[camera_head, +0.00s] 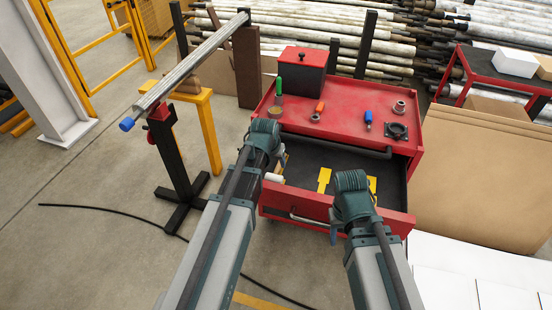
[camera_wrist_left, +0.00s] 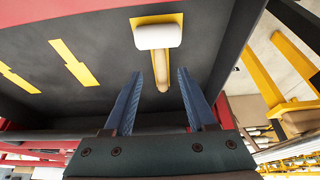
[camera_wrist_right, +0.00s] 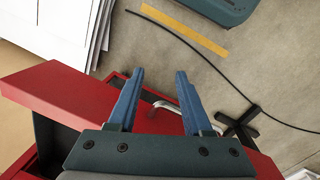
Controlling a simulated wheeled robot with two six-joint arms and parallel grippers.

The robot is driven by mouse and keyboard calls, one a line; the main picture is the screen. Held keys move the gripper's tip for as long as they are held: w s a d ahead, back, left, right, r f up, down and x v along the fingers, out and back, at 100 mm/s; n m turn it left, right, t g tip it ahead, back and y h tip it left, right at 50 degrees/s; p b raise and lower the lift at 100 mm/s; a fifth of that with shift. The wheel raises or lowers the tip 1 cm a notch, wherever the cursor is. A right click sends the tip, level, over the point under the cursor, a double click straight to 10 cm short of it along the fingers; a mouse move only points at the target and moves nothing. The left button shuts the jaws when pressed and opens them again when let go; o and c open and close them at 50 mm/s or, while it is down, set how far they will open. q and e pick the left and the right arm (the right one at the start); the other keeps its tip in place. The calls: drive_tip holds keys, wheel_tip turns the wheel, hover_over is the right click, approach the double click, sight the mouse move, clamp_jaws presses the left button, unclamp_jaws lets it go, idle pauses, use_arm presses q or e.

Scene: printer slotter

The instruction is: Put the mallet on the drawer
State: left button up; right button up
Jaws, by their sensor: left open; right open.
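The mallet has a white head (camera_wrist_left: 158,37) and a wooden handle (camera_wrist_left: 161,70). It lies in the open drawer of the red cart, over a yellow patch on the dark drawer floor. Its white head also shows in the head view (camera_head: 274,178), beside my left wrist. The drawer's red front (camera_head: 300,207) faces me. My left gripper (camera_wrist_left: 157,78) is open above the drawer, with the mallet handle showing between its fingers, apart from them. My right gripper (camera_wrist_right: 160,78) is open and empty near the drawer front and its metal handle (camera_wrist_right: 168,105).
A stand with a metal pipe (camera_head: 195,65) is to the left. Cardboard sheets (camera_head: 480,170) lie to the right. A black cable (camera_head: 105,209) crosses the floor.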

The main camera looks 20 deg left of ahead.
use_arm(q)
drive_tip(key=p+v, duration=0.4)
drive_tip(key=v, duration=0.1)
drive_tip(key=s+d+m+g, duration=0.1)
drive_tip(key=s+d+g, duration=0.1)
drive_tip(key=s+d, duration=0.4)
drive_tip(key=s+d+f+m+g+y, duration=0.1)
drive_tip(key=s+d+m+g, duration=0.1)
drive_tip(key=s+d, duration=0.5)
drive_tip(key=s, duration=0.6)
drive_tip(key=shift+s+d+f+g+y, duration=0.15)
drive_tip(key=shift+s+d+g+y, duration=0.15)
drive_tip(key=shift+g, duration=0.1)
